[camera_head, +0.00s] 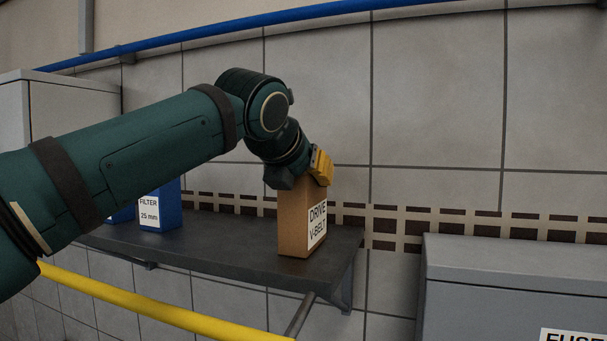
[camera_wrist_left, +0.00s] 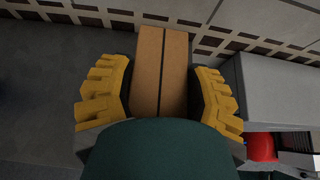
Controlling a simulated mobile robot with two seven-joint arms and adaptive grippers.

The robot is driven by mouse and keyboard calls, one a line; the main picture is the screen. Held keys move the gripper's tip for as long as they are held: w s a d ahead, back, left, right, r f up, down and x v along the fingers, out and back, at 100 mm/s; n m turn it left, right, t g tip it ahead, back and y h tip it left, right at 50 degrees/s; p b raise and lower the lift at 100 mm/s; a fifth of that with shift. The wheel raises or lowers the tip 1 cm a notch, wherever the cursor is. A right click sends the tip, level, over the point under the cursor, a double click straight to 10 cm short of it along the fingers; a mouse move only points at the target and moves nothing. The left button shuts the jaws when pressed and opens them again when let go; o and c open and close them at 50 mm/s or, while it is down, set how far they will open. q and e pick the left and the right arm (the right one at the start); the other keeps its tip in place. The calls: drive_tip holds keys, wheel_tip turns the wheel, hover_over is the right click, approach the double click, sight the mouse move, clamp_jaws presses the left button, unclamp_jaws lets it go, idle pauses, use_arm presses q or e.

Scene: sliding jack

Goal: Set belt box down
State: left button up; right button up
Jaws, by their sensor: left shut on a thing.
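The belt box (camera_head: 300,222) is a brown carton with a white label reading "DRIVE V-BELT". It is upright near the right end of the dark shelf (camera_head: 235,240), its base at the shelf top; I cannot tell whether a thin gap remains. My left gripper (camera_head: 302,178) is shut on the upper part of the box from above. In the left wrist view the yellow fingers lie on either side of the box's taped top (camera_wrist_left: 161,70). My right gripper is not in view.
A blue filter box (camera_head: 160,212) stands further left on the shelf, with another blue box (camera_head: 122,215) partly hidden behind my arm. A grey fuse cabinet (camera_head: 515,285) is to the right, beyond the shelf end. A yellow rail (camera_head: 165,308) runs below the shelf front.

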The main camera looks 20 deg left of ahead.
use_arm(q)
drive_tip(key=o, duration=1.3)
drive_tip(key=shift+r, duration=0.1)
drive_tip(key=v, duration=1.2)
